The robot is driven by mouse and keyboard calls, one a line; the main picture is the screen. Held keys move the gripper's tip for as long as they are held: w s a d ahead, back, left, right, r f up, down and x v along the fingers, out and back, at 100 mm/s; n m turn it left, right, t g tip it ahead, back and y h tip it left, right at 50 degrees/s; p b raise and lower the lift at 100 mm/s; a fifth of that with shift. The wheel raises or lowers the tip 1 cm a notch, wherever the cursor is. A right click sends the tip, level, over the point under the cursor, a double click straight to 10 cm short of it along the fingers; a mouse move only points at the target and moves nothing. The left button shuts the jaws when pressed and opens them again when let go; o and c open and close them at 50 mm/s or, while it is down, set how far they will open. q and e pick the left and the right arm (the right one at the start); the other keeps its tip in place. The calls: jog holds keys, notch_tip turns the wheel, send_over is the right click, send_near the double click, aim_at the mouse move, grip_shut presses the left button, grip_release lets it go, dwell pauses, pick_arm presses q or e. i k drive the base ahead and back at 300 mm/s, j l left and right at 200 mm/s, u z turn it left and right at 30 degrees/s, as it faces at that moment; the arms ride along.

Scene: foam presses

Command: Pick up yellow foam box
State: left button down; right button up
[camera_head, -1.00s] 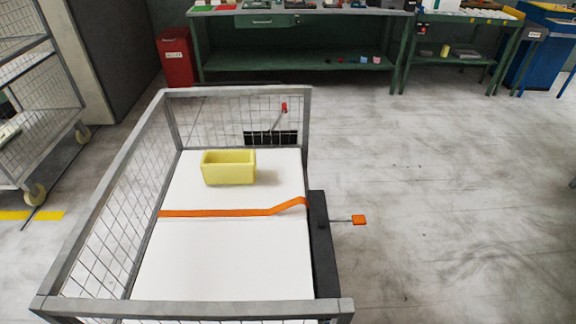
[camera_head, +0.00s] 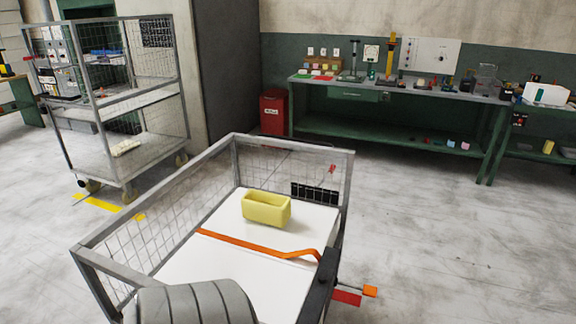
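The yellow foam box (camera_head: 267,209) is an open-topped, hollow block. It stands upright on the white floor of a grey mesh-sided cart (camera_head: 190,262), toward the far end. An orange strap (camera_head: 258,245) runs across the cart floor on the near side of the box, apart from it. A grey ribbed part of my own arm shows at the bottom edge, over the near end of the cart. Neither of my grippers shows in the view, and nothing touches the box.
The cart's mesh walls and grey rails (camera_head: 165,195) stand around the box. An orange-tipped lever (camera_head: 370,291) sticks out at the right. A taller mesh trolley (camera_head: 125,160) stands at the left, a red bin (camera_head: 273,111) and green workbench (camera_head: 385,130) behind. The right floor is clear.

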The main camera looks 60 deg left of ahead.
aim_at(265, 208)
jog(key=i+l+u, duration=0.2)
jog(key=i, duration=0.3)
jog(key=i+l+u, duration=0.2)
jog(key=i+l, duration=0.15)
jog(key=i, duration=0.15)
jog(key=i+u, duration=0.2)
jog(key=u, duration=0.25)
jog(key=i+u, duration=0.25)
jog(key=u, duration=0.15)
jog(key=i+l+u, duration=0.1)
jog(key=u, duration=0.35)
jog(key=i+l+u, duration=0.2)
jog(key=u, duration=0.25)
jog(key=i+l, duration=0.05)
